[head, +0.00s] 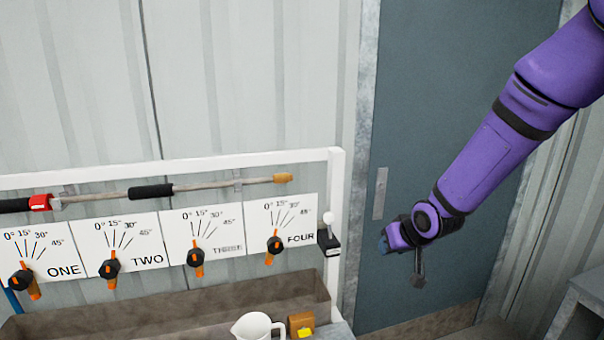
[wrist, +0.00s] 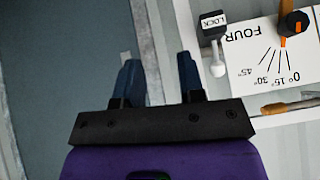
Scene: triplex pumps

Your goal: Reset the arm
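My purple arm reaches in from the upper right in the head view, and my gripper (head: 384,246) hangs in front of the blue-grey door, right of the pump panel. In the wrist view my gripper (wrist: 159,75) has its two dark blue fingers apart, with nothing between them. The panel's FOUR dial (head: 275,243) and the white-tipped lock lever (head: 328,220) stand to the left of my gripper, apart from it. The lock lever (wrist: 216,45) also shows in the wrist view, just right of the fingers.
Dials ONE (head: 22,280), TWO (head: 110,268) and THREE (head: 196,256) line the panel. A grey surface (head: 590,290) is at lower right.

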